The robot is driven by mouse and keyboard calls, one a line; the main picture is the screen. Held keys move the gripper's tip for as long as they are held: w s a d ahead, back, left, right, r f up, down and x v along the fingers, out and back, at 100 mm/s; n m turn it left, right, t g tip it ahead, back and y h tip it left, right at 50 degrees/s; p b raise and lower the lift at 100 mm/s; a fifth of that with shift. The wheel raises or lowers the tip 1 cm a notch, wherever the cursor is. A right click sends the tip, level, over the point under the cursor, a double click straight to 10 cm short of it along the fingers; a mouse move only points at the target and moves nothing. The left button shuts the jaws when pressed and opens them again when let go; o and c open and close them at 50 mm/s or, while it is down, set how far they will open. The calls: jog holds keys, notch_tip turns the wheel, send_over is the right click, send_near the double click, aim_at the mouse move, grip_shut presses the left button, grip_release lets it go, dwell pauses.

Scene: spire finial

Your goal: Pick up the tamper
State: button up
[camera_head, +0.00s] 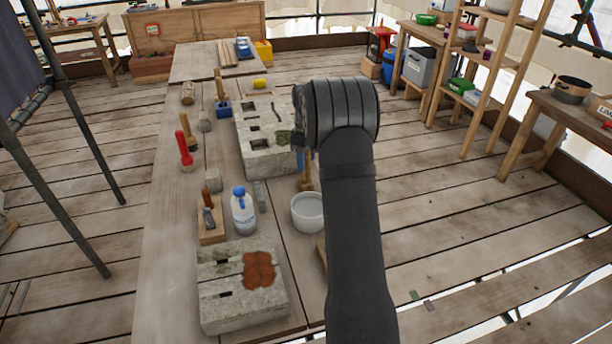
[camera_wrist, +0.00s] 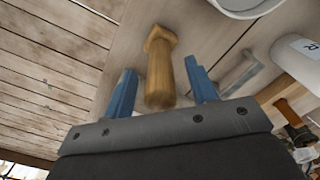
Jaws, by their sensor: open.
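A light wooden tool with a rounded handle and a wider block at its far end, which looks like the tamper (camera_wrist: 161,72), stands between my fingers in the wrist view. In the head view, part of the tamper (camera_head: 306,178) shows beside my arm, behind the white bucket. My gripper (camera_wrist: 163,88) has two blue fingers, one on each side of the handle, with a gap on both sides. It is open and holds nothing. In the head view my arm hides most of the gripper; a blue finger (camera_head: 300,160) shows at its left edge.
A white bucket (camera_head: 307,212) stands close to the tamper. A white bottle with a blue cap (camera_head: 243,212) is left of it. A large stone block (camera_head: 262,130) lies behind, and another stone block (camera_head: 225,300) is in front. Several tools stand along the table's left side.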

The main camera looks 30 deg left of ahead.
jog(key=shift+f, duration=0.85)
grip_shut()
jog(key=shift+r, duration=0.1)
jog(key=shift+r, duration=0.15)
jog(key=shift+r, duration=0.3)
jog(key=r, duration=0.3)
jog(key=shift+d+r, duration=0.35)
jog(key=d+r, duration=0.6)
jog(key=d, duration=0.5)
jog(key=shift+w+r, duration=0.15)
jog(key=shift+w, duration=0.2)
